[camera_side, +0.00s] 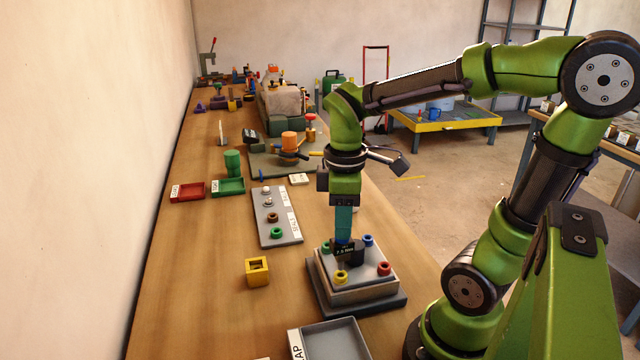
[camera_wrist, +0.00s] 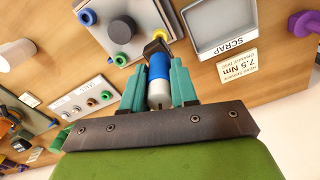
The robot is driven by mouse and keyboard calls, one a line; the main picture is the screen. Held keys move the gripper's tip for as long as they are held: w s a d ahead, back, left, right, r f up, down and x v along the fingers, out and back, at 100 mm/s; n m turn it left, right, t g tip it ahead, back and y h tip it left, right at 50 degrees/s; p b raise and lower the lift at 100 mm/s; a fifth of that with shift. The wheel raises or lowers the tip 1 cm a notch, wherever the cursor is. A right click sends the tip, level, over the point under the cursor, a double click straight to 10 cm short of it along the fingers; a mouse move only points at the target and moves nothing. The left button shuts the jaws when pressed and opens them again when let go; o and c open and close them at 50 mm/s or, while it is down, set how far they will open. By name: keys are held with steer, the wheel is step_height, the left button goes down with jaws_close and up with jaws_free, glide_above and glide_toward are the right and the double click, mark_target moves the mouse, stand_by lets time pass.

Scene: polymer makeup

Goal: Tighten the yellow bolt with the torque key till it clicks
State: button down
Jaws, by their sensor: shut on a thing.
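My gripper (camera_side: 343,228) has teal fingers shut on the torque key, pointing down over the bolted block. The key's black head (camera_side: 344,251), with a light marking, shows below the fingers. In the wrist view the key's blue and white handle (camera_wrist: 158,78) sits between the fingers (camera_wrist: 158,92). The yellow bolt (camera_side: 341,278) is at the block's front corner, nearer the side camera than the key head. Red (camera_side: 384,268), blue (camera_side: 367,240) and green (camera_side: 325,247) bolts are at the other corners. The head appears above the block's middle; contact is unclear.
The block rests on a dark base plate (camera_side: 388,305). A grey scrap tray (camera_side: 318,333) lies in front. A yellow square holder (camera_side: 257,271) and a grey strip with collars (camera_side: 266,222) stand left. A "7.5 Nm" card (camera_wrist: 239,68) lies beside the tray. Bare wood surrounds them.

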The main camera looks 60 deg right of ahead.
steer(key=shift+f, duration=1.05)
steer(key=c, duration=0.8)
jaws_free()
step_height(320, 180, up, 17)
steer(key=shift+f, duration=0.1)
